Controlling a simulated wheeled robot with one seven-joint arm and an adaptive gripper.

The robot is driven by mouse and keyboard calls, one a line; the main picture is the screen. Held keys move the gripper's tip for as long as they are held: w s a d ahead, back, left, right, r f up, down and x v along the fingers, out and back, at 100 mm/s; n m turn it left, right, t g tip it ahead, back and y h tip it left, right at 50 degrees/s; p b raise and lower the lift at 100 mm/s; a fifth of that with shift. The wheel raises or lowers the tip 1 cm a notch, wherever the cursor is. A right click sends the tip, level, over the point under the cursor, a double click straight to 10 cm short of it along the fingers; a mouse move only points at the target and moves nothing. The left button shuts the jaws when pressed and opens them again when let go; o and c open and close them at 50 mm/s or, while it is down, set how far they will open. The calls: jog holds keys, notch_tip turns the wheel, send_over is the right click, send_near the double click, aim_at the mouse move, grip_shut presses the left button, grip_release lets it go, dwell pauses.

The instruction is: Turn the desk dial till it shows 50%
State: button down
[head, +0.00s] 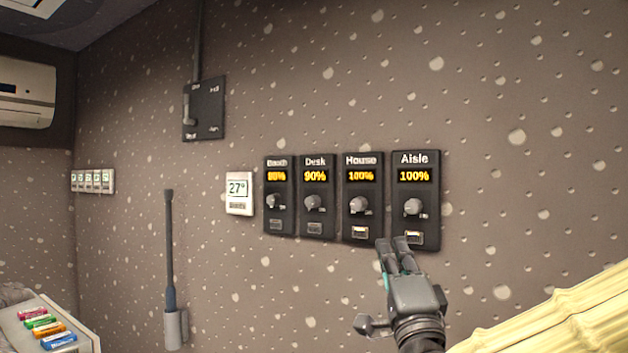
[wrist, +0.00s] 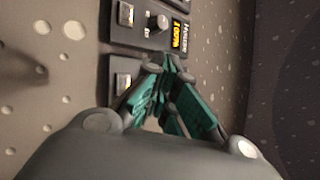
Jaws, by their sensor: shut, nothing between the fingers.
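The desk dial (head: 313,203) is a grey knob on a dark panel (head: 316,223) labelled Desk, the second from the left in a row on the wall. Its amber display (head: 315,176) reads 90%. My gripper (head: 393,242) is shut and empty in the head view, just below the House and Aisle panels, to the right of and below the desk dial. In the wrist view its fingers (wrist: 165,62) come together in front of the panels. A House panel with a knob (wrist: 158,22) shows there; I cannot make out the desk dial in that view.
Neighbouring panels are Booth (head: 277,203) on the left, House (head: 359,204) and Aisle (head: 413,206) on the right, House and Aisle both reading 100%. A white thermostat (head: 239,194) reads 27°. A black switch box (head: 204,108) is higher on the left. The wall below the panels is mostly clear.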

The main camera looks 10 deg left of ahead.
dwell(0.3)
jog(key=c, duration=1.9)
grip_release()
jog(key=shift+c, duration=0.2)
jog(key=o, duration=0.3)
jog(key=shift+w+a+r+m, duration=0.2)
jog(key=shift+w+r+m, duration=0.05)
jog(key=shift+r+m, duration=0.05)
jog(key=o, duration=0.4)
jog(key=w+a+r+m+h+p, duration=0.1)
jog(key=a+r+m+h, duration=0.1)
jog(key=w+a+r+m+h+p, duration=0.1)
jog(key=w+a+r+m+h, duration=0.1)
jog(key=m, duration=0.1)
jog(key=shift+w+h, duration=0.3)
jog(key=shift+h, duration=0.1)
jog(key=shift+o, duration=0.2)
jog(key=m+g+h+p, duration=0.4)
jog(key=m+g+h, duration=0.3)
jog(key=m, duration=0.8)
send_near(309, 203)
jog(key=shift+t+h, duration=0.3)
jog(key=shift+t, duration=0.1)
jog(key=p+x, duration=0.1)
jog(key=x, duration=0.2)
jog(key=p+x, duration=0.1)
jog(key=x, duration=0.2)
jog(key=p+x, duration=0.2)
jog(key=x, duration=0.1)
jog(key=shift+f, duration=0.35)
